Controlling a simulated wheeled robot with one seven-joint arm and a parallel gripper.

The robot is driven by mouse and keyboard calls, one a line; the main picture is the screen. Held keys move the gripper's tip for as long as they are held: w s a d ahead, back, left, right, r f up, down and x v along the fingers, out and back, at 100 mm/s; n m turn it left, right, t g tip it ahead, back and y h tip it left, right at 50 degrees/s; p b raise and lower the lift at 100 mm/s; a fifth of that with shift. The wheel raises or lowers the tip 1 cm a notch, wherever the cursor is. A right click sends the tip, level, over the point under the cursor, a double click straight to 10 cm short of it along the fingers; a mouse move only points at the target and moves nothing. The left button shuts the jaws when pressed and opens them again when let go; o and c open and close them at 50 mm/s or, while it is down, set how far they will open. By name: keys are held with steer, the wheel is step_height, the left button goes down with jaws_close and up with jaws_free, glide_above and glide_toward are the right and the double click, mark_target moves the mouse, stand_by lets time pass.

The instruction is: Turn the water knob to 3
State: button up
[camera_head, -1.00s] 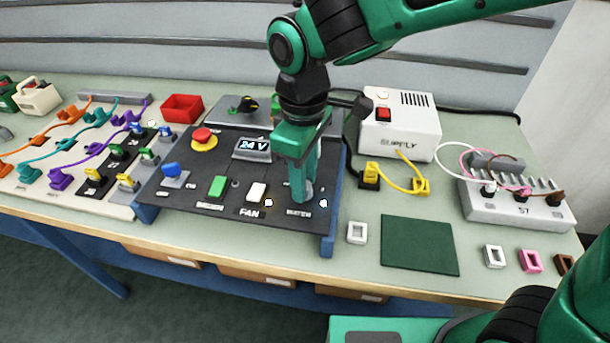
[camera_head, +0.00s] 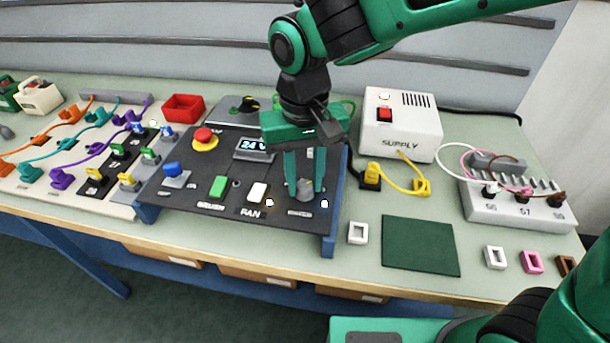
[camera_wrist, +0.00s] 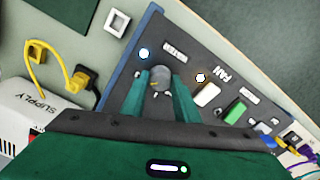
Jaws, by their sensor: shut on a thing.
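The water knob (camera_head: 305,190) is a small grey round knob at the front right of the dark control panel (camera_head: 225,200). Its WATER label is just in front of it. My gripper (camera_head: 305,188) points down over the knob, with one green finger on each side of it. In the wrist view the grey knob (camera_wrist: 160,78) sits between the two fingertips (camera_wrist: 161,82), and the gripper is shut on it. A small yellowish mark shows on the knob's top. The scale numbers around the knob cannot be read.
A display (camera_head: 254,146) stands behind. The SUPPLY box (camera_head: 400,125) and green mat (camera_head: 420,246) are to the right.

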mark_target(305, 183)
steer(key=shift+w+m, duration=0.2)
steer(key=shift+m, duration=0.8)
steer(key=o, duration=1.1)
steer(key=shift+c, duration=0.2)
steer(key=shift+s, duration=0.1)
step_height(305, 183, up, 11)
steer(key=shift+f, duration=0.15)
